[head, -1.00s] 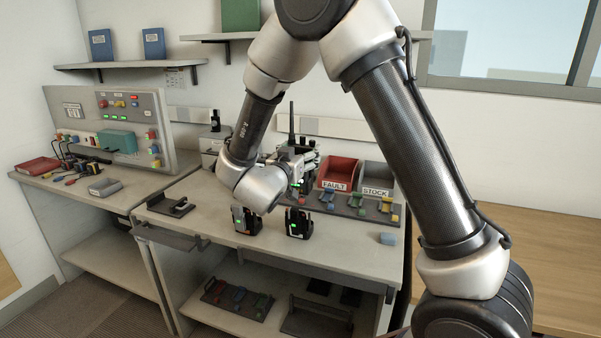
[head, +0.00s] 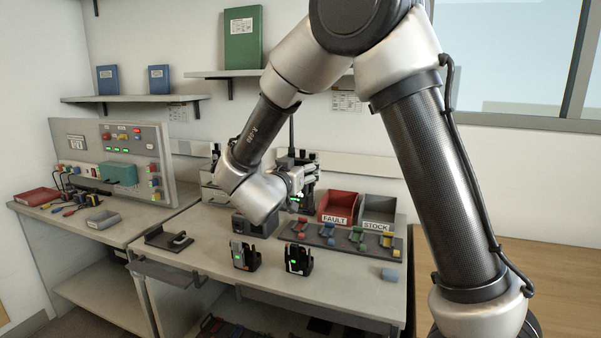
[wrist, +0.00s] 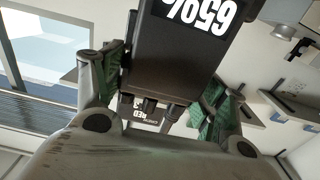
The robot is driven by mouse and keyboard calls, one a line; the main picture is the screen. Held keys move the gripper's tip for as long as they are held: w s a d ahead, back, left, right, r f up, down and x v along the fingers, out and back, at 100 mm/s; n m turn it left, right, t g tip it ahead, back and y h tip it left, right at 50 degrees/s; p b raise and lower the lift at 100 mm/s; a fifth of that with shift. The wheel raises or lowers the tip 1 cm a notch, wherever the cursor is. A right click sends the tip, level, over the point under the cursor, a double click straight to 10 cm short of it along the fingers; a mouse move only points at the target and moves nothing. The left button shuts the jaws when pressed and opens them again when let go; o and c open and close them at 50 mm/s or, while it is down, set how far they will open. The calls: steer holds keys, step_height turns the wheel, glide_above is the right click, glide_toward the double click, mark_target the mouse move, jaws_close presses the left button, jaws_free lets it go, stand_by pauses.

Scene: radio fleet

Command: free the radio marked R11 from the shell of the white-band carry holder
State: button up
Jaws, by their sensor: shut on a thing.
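My gripper (wrist: 165,95) is shut on a black body with a white "65%" mark (wrist: 195,15), which fills the top of the wrist view. Green finger pads press on its two sides. In the head view my gripper (head: 291,178) is above the back of the bench. A tall black antenna (head: 291,132) stands beside it, with a green light below, so the held thing looks like a radio. I cannot read R11 or make out a white band.
Red FAULT bin (head: 338,205) and grey STOCK bin (head: 378,211) stand at the back right. A rack of coloured clips (head: 340,238) lies before them. A dark box (head: 252,225) sits below my wrist. The bench's front left has bare room.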

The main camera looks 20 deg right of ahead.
steer(key=shift+r, duration=1.1)
